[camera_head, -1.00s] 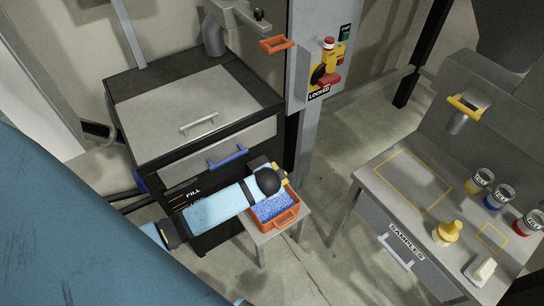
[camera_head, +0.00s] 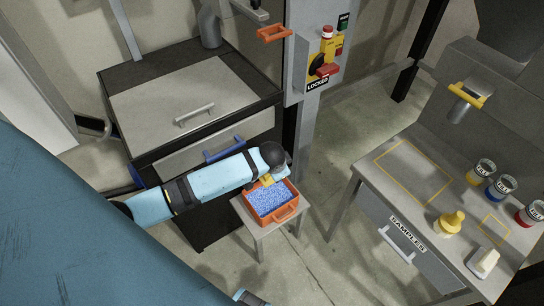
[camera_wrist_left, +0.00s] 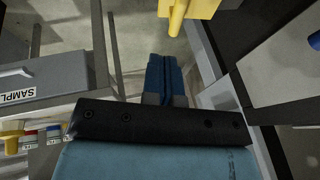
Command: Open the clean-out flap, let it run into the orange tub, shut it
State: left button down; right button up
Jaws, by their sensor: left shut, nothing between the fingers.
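The orange tub (camera_head: 287,213) stands on a small grey stool (camera_head: 257,232) in front of the dark machine. It is filled with blue granules (camera_head: 268,201). My left arm reaches across the machine's front to the tub's rear edge and hides the outlet area. A yellow part (camera_head: 267,181) shows under my left wrist, above the tub; I cannot tell whether it belongs to the flap. My left gripper (camera_wrist_left: 165,62) is shut and empty in the left wrist view. A yellow piece (camera_wrist_left: 188,8) is ahead of its tips, apart from them in that picture.
The machine has a blue handle (camera_head: 224,149) and a grey lid handle (camera_head: 194,115). A post carries a red-knobbed switch box marked LOCKED (camera_head: 318,82). The SAMPLES bench (camera_head: 366,178) with cans and a yellow bottle (camera_head: 449,224) is at right. Floor between is clear.

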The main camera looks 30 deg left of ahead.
pick_arm(q)
jog(key=w+a+g+b, duration=0.1)
jog(key=w+a+g+h+b, duration=0.1)
jog(key=w+b, duration=0.1)
jog(key=w+a+f+g+h+b, duration=0.1)
jog(key=w+a, duration=0.1)
jog(key=shift+w+g+b, duration=0.1)
jog(key=shift+g+b, duration=0.2)
jog(key=shift+b, duration=0.1)
jog(key=w+a+r+n+g+h+b, duration=0.1)
jog(key=w+a+r+g+h+b, duration=0.2)
jog(key=a+r, duration=0.35)
jog(key=shift+n+h, duration=0.3)
jog(key=x, duration=0.4)
jog(key=b+x, duration=0.1)
jog(key=x, duration=0.4)
jog(key=s+x, duration=0.1)
jog(key=x, duration=0.4)
pick_arm(e)
notch_tip(320, 180, down, 8)
jog(key=shift+w+a+f+m, duration=0.25)
jog(key=shift+w+a+m, duration=0.05)
jog(key=shift+a, duration=0.05)
jog(key=shift+w+r, duration=0.15)
